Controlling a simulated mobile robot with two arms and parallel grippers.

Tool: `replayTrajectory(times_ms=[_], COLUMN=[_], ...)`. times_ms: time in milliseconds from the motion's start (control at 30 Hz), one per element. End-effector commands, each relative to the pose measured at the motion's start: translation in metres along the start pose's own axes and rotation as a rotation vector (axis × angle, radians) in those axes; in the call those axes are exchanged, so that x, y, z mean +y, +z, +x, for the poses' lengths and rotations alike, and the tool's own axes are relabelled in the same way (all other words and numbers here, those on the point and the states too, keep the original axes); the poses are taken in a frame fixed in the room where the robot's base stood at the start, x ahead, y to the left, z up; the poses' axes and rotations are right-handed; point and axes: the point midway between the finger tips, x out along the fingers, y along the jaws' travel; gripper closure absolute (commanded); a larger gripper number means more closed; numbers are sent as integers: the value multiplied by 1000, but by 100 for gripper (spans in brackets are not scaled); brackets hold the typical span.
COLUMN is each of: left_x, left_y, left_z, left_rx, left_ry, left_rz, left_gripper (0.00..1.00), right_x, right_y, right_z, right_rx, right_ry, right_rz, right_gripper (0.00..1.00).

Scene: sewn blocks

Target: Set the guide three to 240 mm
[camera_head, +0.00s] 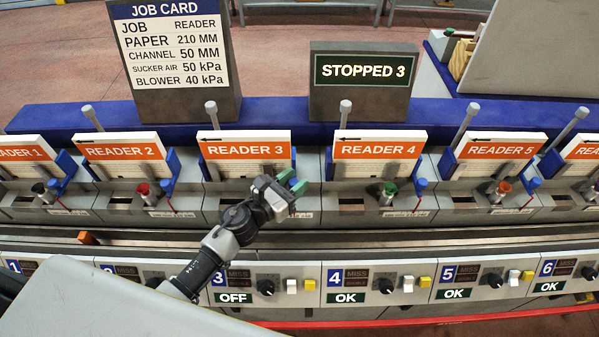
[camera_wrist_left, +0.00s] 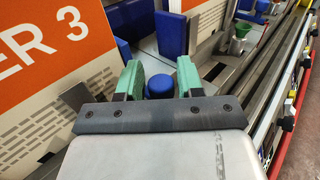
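The reader three stack (camera_head: 245,148) stands in the middle of the head view with an orange label; part of it shows in the left wrist view (camera_wrist_left: 60,45). My left gripper (camera_head: 292,182) is at its lower right corner, with green fingertips spread apart. In the left wrist view, a round blue knob (camera_wrist_left: 160,87) lies between or just beyond the fingers (camera_wrist_left: 160,80); I cannot tell whether they touch it. A blue guide block (camera_wrist_left: 172,33) stands above it. My right gripper is out of view.
A job card (camera_head: 175,50) reads paper 210 mm. A sign (camera_head: 363,82) reads STOPPED 3. Panel three (camera_head: 233,297) shows OFF. Reader four (camera_head: 380,150) and its funnel (camera_head: 388,190) stand to the right; a long rail (camera_head: 400,240) runs in front.

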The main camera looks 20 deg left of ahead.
Motion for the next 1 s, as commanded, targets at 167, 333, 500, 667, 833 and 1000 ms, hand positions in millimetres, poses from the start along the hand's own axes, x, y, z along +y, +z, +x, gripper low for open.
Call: replayTrajectory(times_ms=[167, 333, 500, 667, 833, 1000], left_x=[0, -1, -1, 0, 0, -8], left_y=[0, -1, -1, -1, -1, -2], left_z=[16, 19, 18, 18, 18, 25], left_rx=[0, 1, 1, 1, 1, -1], left_ry=[-1, -1, -1, -1, -1, -2], left_rz=[-2, -2, -2, -2, -2, -3], left_gripper=[63, 63, 66, 91, 100, 100], right_x=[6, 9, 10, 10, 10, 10], right_y=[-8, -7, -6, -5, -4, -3], right_z=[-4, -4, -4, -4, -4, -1], right_rx=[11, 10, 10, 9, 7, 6], right_ry=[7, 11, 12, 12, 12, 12], right_rz=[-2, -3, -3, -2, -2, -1], right_gripper=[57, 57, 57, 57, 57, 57])
